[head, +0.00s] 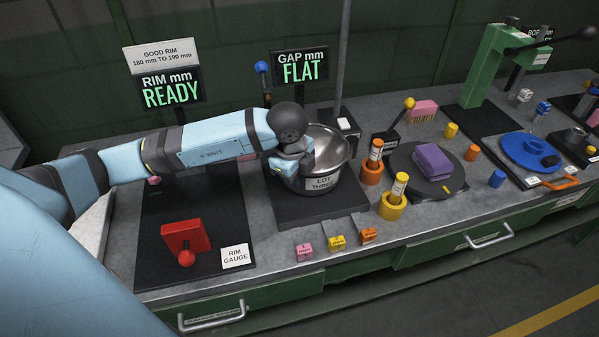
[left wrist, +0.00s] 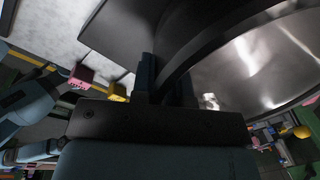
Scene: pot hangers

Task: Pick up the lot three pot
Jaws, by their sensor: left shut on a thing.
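The lot three pot (head: 331,152) is a shiny metal pot with a "LOT THREE" label. It is upright on or just above the dark plate (head: 312,213) under the "FLAT" display; I cannot tell if it touches. My left gripper (head: 296,166) is at the pot's left side, shut on its rim or wall, and hides part of it. In the left wrist view the pot's shiny inside (left wrist: 262,65) fills the upper right, with the gripper's fingers (left wrist: 172,80) at its dark curved edge. My right gripper is not in view.
A red rim gauge block (head: 186,238) stands at the left on a dark plate. Small pink, yellow and orange blocks (head: 336,242) line the front edge. Orange and yellow ring gauges (head: 393,203) and a turntable with a purple block (head: 432,162) stand close right of the pot. A vertical pole (head: 342,60) rises behind.

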